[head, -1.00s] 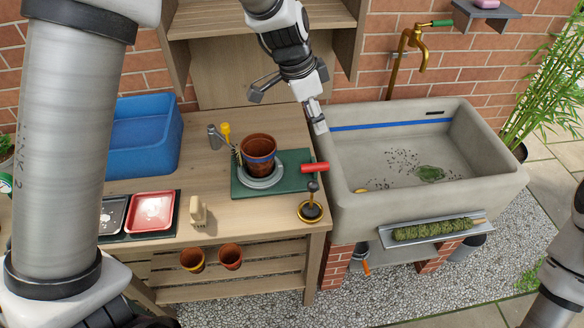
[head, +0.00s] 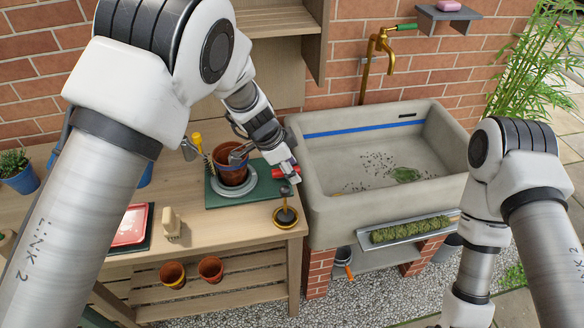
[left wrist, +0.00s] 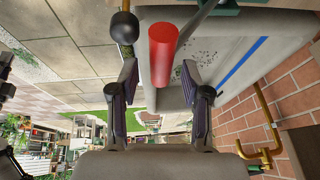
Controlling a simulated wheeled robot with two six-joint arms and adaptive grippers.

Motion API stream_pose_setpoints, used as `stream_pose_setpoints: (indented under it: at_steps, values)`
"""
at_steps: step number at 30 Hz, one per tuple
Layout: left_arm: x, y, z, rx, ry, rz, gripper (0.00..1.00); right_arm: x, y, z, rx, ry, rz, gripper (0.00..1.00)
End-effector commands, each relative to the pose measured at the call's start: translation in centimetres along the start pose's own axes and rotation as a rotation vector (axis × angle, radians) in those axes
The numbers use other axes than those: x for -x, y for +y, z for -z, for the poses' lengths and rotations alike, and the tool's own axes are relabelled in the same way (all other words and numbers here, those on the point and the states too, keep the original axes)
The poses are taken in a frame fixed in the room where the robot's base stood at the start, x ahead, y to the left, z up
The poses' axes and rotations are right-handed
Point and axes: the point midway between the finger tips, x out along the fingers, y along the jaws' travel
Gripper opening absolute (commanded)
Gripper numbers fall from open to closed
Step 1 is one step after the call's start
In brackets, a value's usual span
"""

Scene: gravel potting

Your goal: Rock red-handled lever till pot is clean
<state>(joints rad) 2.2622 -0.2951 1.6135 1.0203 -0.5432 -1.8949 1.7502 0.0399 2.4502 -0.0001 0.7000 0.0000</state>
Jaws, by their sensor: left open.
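In the left wrist view the red handle (left wrist: 162,55) lies between the spread fingers of the left gripper (left wrist: 159,80), with a gap on both sides. A left finger overlaps the pot in the head view; contact cannot be told. My right gripper is out of view.
The concrete sink (head: 325,200) with dark debris is right of the lever, its metal tray (head: 375,240) in front. A red tray (head: 131,226) and a wooden tool (head: 171,222) are on the left. A brass tap (head: 378,50) rises behind the sink.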

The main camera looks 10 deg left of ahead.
Motion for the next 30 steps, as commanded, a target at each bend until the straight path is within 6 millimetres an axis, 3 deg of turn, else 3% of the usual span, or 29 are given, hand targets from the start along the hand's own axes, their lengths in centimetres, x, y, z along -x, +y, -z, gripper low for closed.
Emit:
stream_pose_setpoints:
  at_steps: [4, 11, 13, 15, 16, 23, 30]
  values:
    - [-1.6, 0.0, 0.0, 0.001, 0.000, 0.000, 0.47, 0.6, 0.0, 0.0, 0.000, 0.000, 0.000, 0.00]
    - [-1.9, -0.1, 0.0, 0.001, 0.001, 0.001, 0.47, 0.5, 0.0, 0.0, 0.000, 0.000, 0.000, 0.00]
    - [-1.9, -0.1, 0.0, 0.001, 0.001, 0.001, 0.30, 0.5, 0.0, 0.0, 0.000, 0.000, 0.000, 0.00]
    - [-1.9, -0.1, 0.0, 0.001, 0.001, 0.001, 0.05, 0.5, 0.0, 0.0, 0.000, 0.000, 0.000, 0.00]
    - [-1.9, -0.1, 0.0, 0.001, 0.001, 0.001, 0.00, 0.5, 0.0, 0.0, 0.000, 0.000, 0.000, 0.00]
    - [-1.8, -0.1, 0.0, 0.002, 0.001, -0.002, 0.00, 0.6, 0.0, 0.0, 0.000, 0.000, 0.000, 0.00]
    - [-1.0, -0.9, 0.4, 0.022, 0.003, -0.050, 0.00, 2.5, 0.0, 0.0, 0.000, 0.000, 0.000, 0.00]
